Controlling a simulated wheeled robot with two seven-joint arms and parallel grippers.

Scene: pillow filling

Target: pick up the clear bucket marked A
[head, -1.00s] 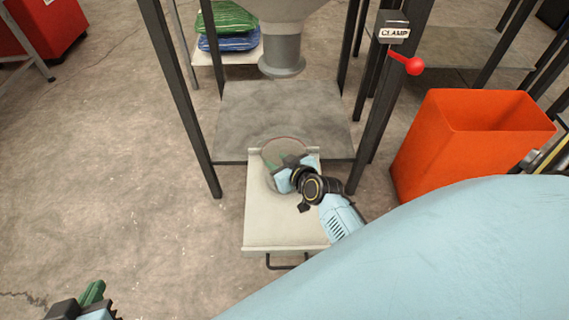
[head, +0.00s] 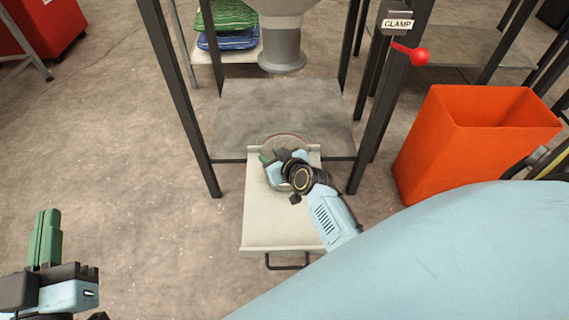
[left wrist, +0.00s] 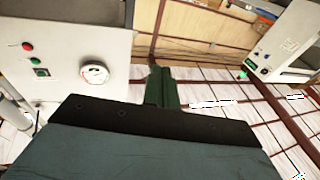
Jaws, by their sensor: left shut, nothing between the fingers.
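A clear round bucket (head: 287,136) stands on the pale sliding tray (head: 272,226), below the grey funnel. Only its rim and part of its wall show, and no letter A is readable. My right gripper (head: 272,158) is at the bucket, over its near left side. Its wrist hides much of the bucket, and I cannot tell whether its fingers touch or grip the wall. My left gripper (head: 47,238) is at the lower left of the head view, far from the bucket, with its green fingers together and empty. Those fingers also show in the left wrist view (left wrist: 168,88).
The funnel spout (head: 282,55) hangs above the grey base plate between dark frame posts. A CLAMP box with a red-knobbed lever (head: 420,56) is on the right post. An orange bin (head: 430,150) stands to the right.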

